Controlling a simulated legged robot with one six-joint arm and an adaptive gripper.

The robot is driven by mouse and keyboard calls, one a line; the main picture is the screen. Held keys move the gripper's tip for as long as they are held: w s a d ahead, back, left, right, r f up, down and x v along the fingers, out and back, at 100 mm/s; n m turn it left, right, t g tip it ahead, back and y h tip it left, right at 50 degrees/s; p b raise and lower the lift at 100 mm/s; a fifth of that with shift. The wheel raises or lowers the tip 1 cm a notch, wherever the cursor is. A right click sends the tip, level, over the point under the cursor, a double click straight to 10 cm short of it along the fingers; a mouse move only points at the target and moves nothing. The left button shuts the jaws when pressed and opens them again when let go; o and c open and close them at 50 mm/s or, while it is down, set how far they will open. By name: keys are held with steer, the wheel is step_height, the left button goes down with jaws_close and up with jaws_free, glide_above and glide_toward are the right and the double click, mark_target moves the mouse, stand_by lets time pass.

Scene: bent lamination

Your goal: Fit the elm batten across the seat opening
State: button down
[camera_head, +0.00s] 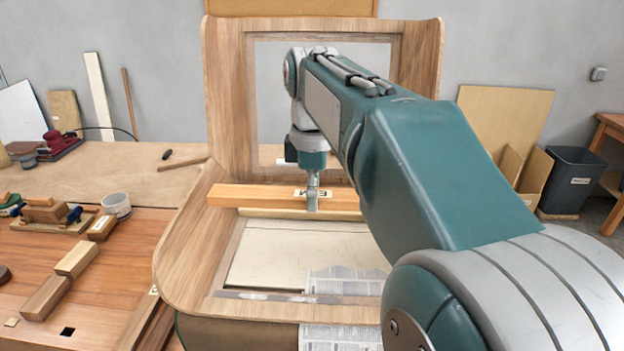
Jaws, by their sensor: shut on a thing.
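The elm batten (260,197) is a long orange-brown bar with a white label near its middle. It lies level across the picture, over the rear part of the seat opening (300,255) in the bent wooden chair shell (190,235). My gripper (312,203) points down and is shut on the batten near the label. The batten's left end is over the shell's left side; its right end is hidden behind my arm. I cannot tell whether the batten touches the shell. A pale strip shows just below it. Newspaper (345,282) shows through the opening.
The upright back of the shell (228,90) rises behind my gripper. The bench (110,270) at left holds wooden blocks (60,285), a plane (45,212), a white tub (117,205) and a red sander (60,143). A dark bin (575,180) stands at right.

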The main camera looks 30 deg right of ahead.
mark_target(314, 258)
steer(key=shift+f, duration=5.85)
steer(key=shift+s+d+f, duration=0.1)
steer(key=shift+f, duration=0.4)
steer(key=shift+c, duration=0.2)
jaws_free()
steer(key=shift+r, duration=8)
